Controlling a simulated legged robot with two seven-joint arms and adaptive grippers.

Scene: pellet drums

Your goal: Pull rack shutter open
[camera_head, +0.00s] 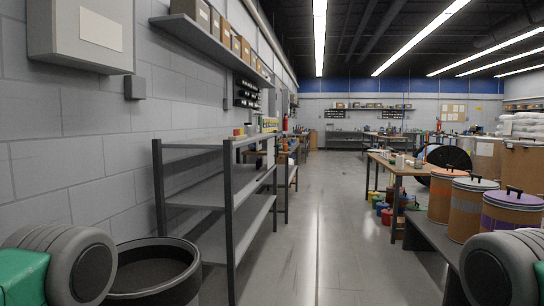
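A grey metal shelf rack (229,196) with dark posts and several open shelves stands against the left block wall. I see no shutter that I can make out on it. Only rounded grey and green parts of my arms show, at the bottom left and bottom right corners. Both of my grippers are out of the picture.
A dark open-topped drum (153,271) stands at the lower left in front of the rack. Lidded drums (509,211) sit on a low dark bench (436,245) at the right. A wooden worktable (396,170) stands beyond. The grey floor aisle (335,230) between is clear.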

